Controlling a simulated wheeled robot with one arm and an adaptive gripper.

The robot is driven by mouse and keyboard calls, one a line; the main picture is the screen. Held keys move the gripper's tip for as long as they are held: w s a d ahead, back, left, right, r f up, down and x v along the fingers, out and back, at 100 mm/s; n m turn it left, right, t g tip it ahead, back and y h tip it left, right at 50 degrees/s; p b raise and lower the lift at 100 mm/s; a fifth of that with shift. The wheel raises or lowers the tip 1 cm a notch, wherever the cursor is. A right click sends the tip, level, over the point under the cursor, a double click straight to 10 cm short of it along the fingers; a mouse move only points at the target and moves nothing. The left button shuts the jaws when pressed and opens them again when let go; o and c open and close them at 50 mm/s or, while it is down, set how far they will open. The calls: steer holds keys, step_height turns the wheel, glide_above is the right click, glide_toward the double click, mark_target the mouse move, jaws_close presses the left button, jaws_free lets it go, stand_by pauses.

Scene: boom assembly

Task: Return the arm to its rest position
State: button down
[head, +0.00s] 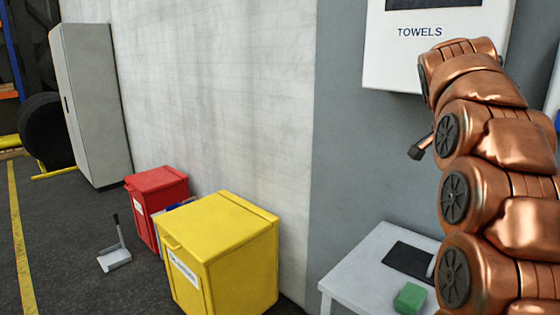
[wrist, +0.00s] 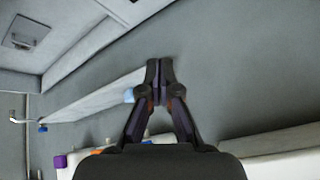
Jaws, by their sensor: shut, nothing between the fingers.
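My copper-coloured arm (head: 490,180) stands upright and curled at the right of the head view, in front of the towel dispenser and over the small white table. In the wrist view my gripper (wrist: 160,70) is shut, its dark fingertips together with nothing held between them. Grey wall surface lies behind the fingertips. A small dark part (head: 420,147) sticks out left of the arm in the head view; I cannot tell if it belongs to the gripper.
A white table (head: 345,276) holds a green block (head: 410,297) and a dark pad (head: 409,260). A towel dispenser (head: 400,60) hangs above. A yellow bin (head: 225,250), a red bin (head: 160,195) and a dustpan (head: 115,257) stand left.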

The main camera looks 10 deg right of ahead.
steer(key=s+a+f+n+g+y, duration=0.2)
steer(key=s+a+f+n, duration=0.4)
steer(key=s+a+f, duration=0.55)
steer(key=s+a+f+n+g+y, duration=0.1)
steer(key=s+a+f+n+y, duration=0.2)
steer(key=s+a+f+n, duration=0.8)
steer(key=s+a+f+g, duration=0.1)
steer(key=s+a+f, duration=0.1)
steer(key=s+a, duration=0.2)
steer(key=s+a+f+g+y, duration=0.1)
steer(key=s+a+f, duration=0.2)
steer(key=s, duration=0.5)
steer(key=shift+a+f, duration=0.25)
steer(key=shift+a, duration=0.5)
